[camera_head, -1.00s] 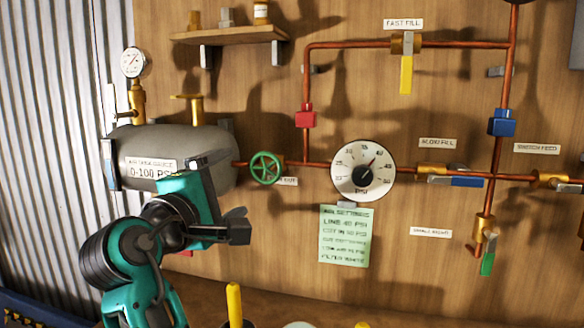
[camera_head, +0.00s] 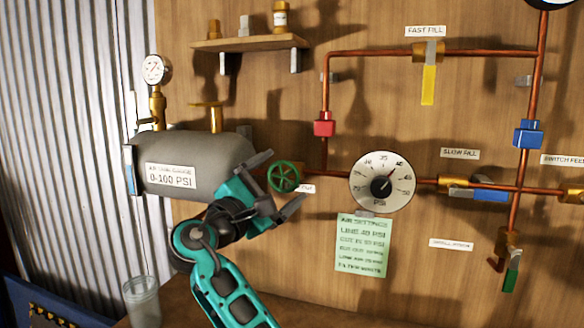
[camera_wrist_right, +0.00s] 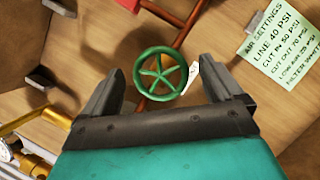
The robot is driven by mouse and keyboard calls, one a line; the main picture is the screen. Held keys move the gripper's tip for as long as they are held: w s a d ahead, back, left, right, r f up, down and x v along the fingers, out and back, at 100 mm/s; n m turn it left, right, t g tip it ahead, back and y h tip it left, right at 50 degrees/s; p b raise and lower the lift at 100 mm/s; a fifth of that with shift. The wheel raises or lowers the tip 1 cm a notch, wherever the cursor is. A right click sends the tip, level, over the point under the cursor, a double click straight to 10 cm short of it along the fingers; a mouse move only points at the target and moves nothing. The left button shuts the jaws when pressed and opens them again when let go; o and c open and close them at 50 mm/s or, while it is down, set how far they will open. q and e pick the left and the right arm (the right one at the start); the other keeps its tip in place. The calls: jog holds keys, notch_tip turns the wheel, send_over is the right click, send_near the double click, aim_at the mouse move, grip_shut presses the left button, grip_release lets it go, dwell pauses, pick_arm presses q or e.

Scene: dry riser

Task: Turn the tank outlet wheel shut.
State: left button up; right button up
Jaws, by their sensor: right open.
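The tank outlet wheel (camera_head: 284,177) is a green spoked handwheel on the copper pipe just right of the grey tank (camera_head: 200,150). It also shows in the right wrist view (camera_wrist_right: 160,74), ahead of and between the fingertips. My right gripper (camera_head: 280,180) is open, with its two fingers spread toward the wheel. In the right wrist view the gripper (camera_wrist_right: 158,75) holds nothing, and I see no contact with the wheel. A label beside the wheel is partly covered by a finger. My left gripper is not in view.
A large PSI gauge (camera_head: 383,182) is right of the wheel, with a green settings sheet (camera_head: 362,246) below it. A red fitting (camera_head: 324,125) sits on the pipe above. A brass gauge (camera_head: 157,70) stands on the tank. A glass jar (camera_head: 143,301) is at lower left.

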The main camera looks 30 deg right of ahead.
aim_at(283, 177)
jog(key=shift+x, duration=2.15)
jog(key=c, duration=1)
